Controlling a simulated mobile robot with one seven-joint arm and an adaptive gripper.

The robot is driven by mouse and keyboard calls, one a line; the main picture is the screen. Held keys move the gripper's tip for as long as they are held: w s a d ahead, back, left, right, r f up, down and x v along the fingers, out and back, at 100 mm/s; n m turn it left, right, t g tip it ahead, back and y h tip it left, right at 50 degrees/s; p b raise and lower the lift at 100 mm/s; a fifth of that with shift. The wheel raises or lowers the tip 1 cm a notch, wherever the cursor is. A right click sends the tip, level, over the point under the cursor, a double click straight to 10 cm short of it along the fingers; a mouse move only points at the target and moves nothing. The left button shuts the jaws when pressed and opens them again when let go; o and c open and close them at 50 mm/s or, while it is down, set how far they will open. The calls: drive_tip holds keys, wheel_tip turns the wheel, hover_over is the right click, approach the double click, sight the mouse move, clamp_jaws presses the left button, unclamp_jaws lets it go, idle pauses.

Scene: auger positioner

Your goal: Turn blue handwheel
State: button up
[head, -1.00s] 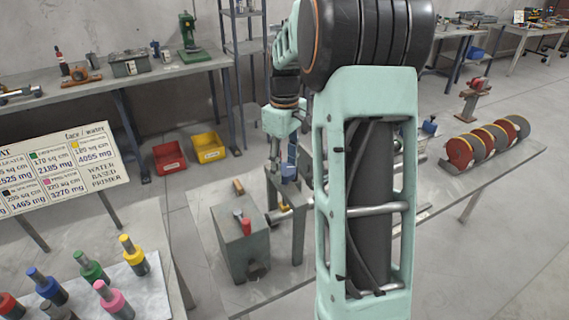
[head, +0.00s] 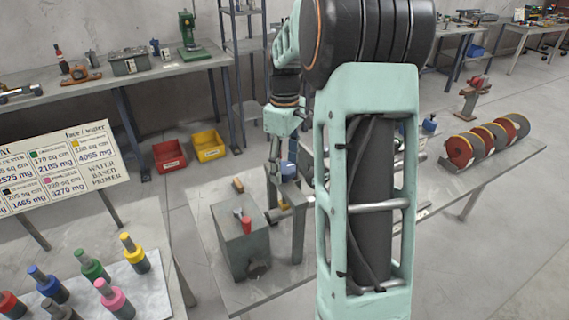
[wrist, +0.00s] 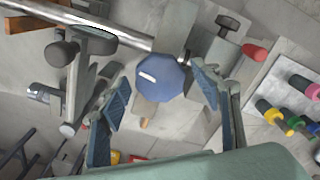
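The blue handwheel (wrist: 160,78) is a faceted knob with a white mark on its face, near the middle of the wrist view. In the head view it shows small (head: 289,169) at the top of a grey stand on the low bench. My gripper (wrist: 160,74) is open, with one blue-padded finger left of the handwheel and one right of it. A gap shows between each pad and the wheel. In the head view my gripper (head: 281,163) is small and partly confused with the wheel; my forearm hides the area to the right.
A grey box with a red-handled lever (head: 245,226) stands left of the wheel. A metal rod (wrist: 85,22) and dark knobs (wrist: 62,52) lie close by in the wrist view.

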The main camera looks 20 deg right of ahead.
sight(285, 166)
wheel_tip(285, 166, up, 12)
idle(0.7)
drive_tip(key=shift+w, duration=0.1)
idle(0.3)
